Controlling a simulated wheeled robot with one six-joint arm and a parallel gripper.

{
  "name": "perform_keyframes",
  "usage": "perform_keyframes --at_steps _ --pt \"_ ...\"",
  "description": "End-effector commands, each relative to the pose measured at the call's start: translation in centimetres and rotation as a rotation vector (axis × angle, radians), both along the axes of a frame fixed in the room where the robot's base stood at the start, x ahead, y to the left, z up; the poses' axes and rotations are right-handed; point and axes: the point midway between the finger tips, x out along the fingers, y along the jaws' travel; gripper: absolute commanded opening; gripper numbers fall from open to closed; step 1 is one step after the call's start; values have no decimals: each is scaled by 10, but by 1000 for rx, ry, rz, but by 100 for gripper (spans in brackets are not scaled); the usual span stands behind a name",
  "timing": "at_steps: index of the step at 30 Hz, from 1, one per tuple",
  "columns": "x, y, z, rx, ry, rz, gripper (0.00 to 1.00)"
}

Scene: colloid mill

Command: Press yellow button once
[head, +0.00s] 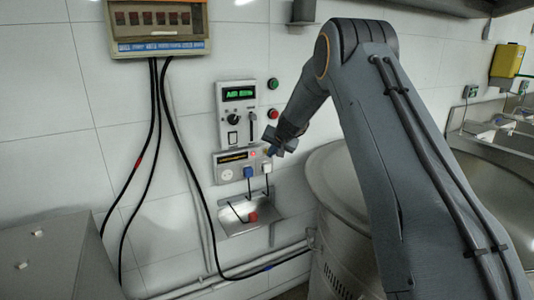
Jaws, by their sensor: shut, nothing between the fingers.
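My gripper (271,148) is at the wall, in front of the right end of the lower socket panel (226,176). It is small and dark in this view, and it is shut with nothing held. A small yellowish spot (265,152) shows right beside the fingertips on that panel; it may be the yellow button, but it is too small and too covered to be sure. I cannot tell whether the fingertips touch it. A small red light (252,154) is just left of it.
The control box (231,118) with a green display is above. Green (274,84) and red (273,113) buttons are to its right. A blue plug (248,172) and a white plug (267,168) sit below. A large steel vessel (335,190) stands at the right.

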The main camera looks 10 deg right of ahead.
Motion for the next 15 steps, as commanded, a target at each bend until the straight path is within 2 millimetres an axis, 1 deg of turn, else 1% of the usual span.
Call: perform_keyframes --at_steps 15 --pt "5 2 0 0 1 1 0"
